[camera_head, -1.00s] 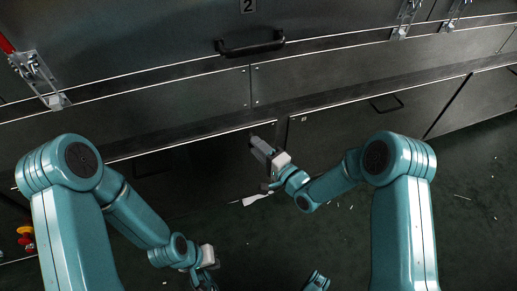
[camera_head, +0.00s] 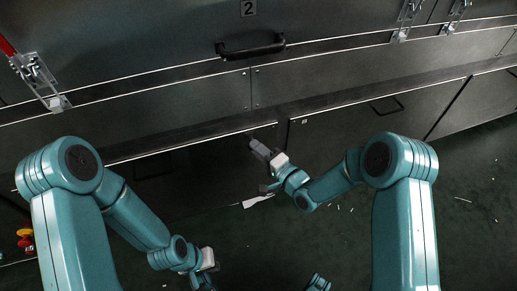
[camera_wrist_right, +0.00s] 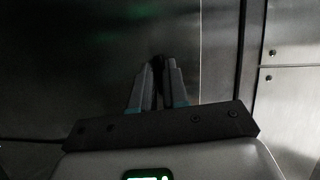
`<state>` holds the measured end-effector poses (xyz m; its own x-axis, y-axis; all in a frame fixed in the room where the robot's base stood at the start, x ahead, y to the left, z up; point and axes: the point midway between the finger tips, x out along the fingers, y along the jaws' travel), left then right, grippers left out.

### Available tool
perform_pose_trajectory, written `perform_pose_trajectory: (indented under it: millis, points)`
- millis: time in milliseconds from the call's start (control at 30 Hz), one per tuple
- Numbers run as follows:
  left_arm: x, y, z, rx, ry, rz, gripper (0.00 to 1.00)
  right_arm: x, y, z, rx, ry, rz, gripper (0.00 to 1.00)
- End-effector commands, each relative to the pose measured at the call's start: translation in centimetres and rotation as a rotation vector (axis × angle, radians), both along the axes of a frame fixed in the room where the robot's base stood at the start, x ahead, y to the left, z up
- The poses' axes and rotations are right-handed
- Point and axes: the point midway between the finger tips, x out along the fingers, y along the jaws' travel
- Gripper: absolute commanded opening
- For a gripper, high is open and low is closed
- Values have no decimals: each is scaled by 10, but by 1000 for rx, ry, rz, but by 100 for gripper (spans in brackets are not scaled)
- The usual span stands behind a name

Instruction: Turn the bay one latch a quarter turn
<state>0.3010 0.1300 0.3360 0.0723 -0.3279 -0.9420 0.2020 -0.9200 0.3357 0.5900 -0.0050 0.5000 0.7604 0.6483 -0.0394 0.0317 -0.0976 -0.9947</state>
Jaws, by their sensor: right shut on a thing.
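My right gripper (camera_head: 256,146) reaches up to the dark lower panel just left of a vertical seam, under the long ledge. In the right wrist view its two fingers (camera_wrist_right: 157,85) are close together, with a small dark piece (camera_wrist_right: 158,62) at their tips. This piece looks like the latch, but its shape and angle are mostly hidden by the fingers and the dark. My left gripper (camera_head: 203,282) hangs low near the bottom edge, away from the panels, and its jaws are not clear.
A black bar handle (camera_head: 250,46) sits below a "2" plate (camera_head: 248,7). Metal toggle clasps (camera_head: 38,78) are at the upper left and upper right. A dark ledge (camera_head: 330,97) runs above the lower panels.

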Motion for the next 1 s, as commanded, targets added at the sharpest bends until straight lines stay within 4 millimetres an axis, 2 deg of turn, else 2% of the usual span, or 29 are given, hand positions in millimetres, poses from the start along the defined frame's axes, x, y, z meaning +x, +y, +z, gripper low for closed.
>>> perform_pose_trajectory:
  millis: [467, 1000]
  points:
    - [0, 0, 0, 0, 1, -1, 0, 0, 1, 3, -399, -131, -1, 0]
    - [3, 3, -16, 2, -5, 11, 0, -1, 3, 5, -884, -290, -2, 0]
